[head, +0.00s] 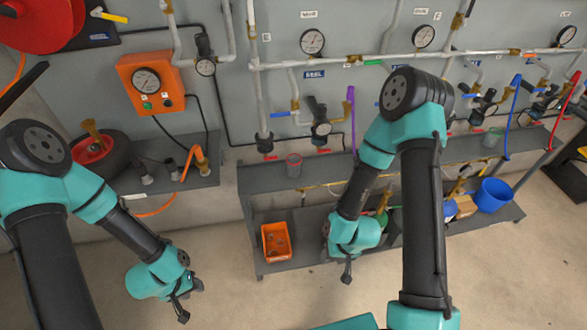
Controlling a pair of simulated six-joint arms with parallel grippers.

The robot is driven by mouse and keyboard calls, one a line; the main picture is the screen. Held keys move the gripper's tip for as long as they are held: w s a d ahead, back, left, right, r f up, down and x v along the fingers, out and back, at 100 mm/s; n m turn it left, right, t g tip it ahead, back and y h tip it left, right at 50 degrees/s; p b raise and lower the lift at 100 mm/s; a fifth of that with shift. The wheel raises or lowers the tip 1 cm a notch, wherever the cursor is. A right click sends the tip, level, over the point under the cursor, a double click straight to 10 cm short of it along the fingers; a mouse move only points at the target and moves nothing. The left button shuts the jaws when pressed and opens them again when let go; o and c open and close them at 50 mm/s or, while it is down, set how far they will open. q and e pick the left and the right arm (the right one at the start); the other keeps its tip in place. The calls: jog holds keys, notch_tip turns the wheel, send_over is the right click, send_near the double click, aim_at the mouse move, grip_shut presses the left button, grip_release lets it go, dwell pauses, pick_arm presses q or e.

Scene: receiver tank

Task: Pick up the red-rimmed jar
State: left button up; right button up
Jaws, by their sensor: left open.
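The red-rimmed jar (294,168) is a small clear jar with a reddish rim. It stands upright near the left end of the grey upper shelf (262,188), below the wall pipes. My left gripper (188,304) is open and empty at the lower left. It is below and left of the jar and well apart from it. My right gripper (347,272) hangs in front of the shelf unit, below and right of the jar. Its fingers are small and dark, and I cannot tell whether they are open. Neither gripper touches the jar.
An orange bin (276,242) and a blue bucket (492,195) stand on the lower shelf. A greenish jar (491,138) is further right on the upper shelf. Pipes, gauges and valves crowd the wall above. The floor in front is clear.

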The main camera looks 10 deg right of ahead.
pick_arm(q)
jog(key=o, duration=1)
jog(key=shift+w, duration=0.1)
